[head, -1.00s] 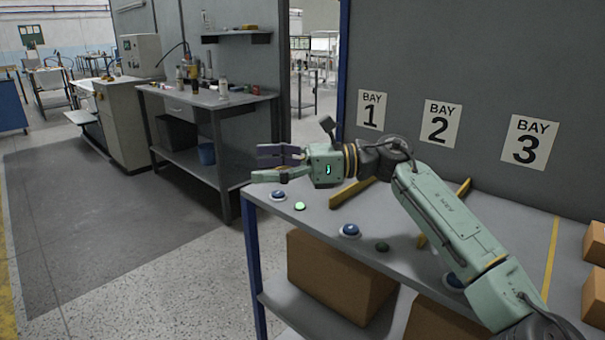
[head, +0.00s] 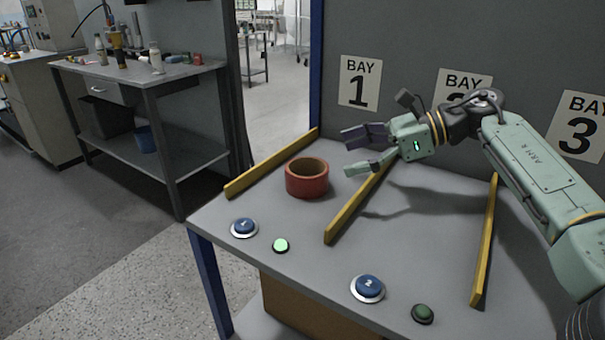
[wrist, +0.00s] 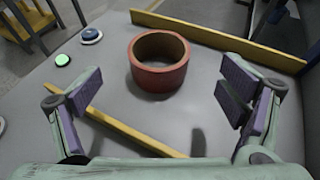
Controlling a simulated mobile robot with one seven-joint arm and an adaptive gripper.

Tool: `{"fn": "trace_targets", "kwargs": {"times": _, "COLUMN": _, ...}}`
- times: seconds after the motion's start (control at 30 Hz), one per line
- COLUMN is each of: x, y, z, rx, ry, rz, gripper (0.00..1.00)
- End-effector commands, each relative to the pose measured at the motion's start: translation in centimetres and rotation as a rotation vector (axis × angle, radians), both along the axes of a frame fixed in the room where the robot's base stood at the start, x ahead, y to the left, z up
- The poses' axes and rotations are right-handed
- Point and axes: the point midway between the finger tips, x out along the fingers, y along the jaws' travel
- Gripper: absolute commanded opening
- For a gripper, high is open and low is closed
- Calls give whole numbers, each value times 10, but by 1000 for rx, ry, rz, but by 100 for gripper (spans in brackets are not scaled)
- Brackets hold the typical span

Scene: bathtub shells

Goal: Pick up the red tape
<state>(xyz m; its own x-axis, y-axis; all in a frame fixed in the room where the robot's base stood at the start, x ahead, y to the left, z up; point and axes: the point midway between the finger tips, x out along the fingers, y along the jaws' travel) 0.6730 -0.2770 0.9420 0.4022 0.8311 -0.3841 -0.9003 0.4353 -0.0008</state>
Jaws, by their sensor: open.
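The red tape (head: 307,178) is a thick ring lying flat on the grey table in bay 1, between two yellow dividers. In the wrist view the red tape (wrist: 159,62) shows ahead of the fingers, a little above the picture's middle, with its hollow centre visible. My gripper (head: 357,151) is open and empty, above the table to the right of the tape and apart from it. In the wrist view my gripper (wrist: 160,97) has its two purple-padded fingers spread wide on either side, with nothing between the pads.
Yellow dividers stand left (head: 272,163) and right (head: 358,202) of the tape. A blue button (head: 244,228) and a lit green button (head: 281,245) sit at the front edge of bay 1. A grey back panel (head: 420,50) rises behind. The table around the tape is clear.

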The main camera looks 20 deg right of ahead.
Motion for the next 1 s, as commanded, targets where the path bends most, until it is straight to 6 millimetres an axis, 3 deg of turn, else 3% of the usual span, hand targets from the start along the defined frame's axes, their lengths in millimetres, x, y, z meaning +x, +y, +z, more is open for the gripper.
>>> {"fn": "trace_targets", "kwargs": {"times": 0.07, "x": 5, "y": 13, "z": -12, "rx": -2, "ry": 2, "rz": 3, "gripper": 90}}
{"fn": "trace_targets", "kwargs": {"times": 0.37, "x": 18, "y": 37, "z": -19, "rx": 0, "ry": 1, "rz": 2, "gripper": 90}}
{"fn": "trace_targets", "kwargs": {"times": 0.63, "x": 33, "y": 69, "z": -35, "rx": 0, "ry": 0, "rz": 3, "gripper": 90}}
{"fn": "trace_targets", "kwargs": {"times": 1.0, "x": 37, "y": 77, "z": -35, "rx": 2, "ry": -1, "rz": 1, "gripper": 88}}
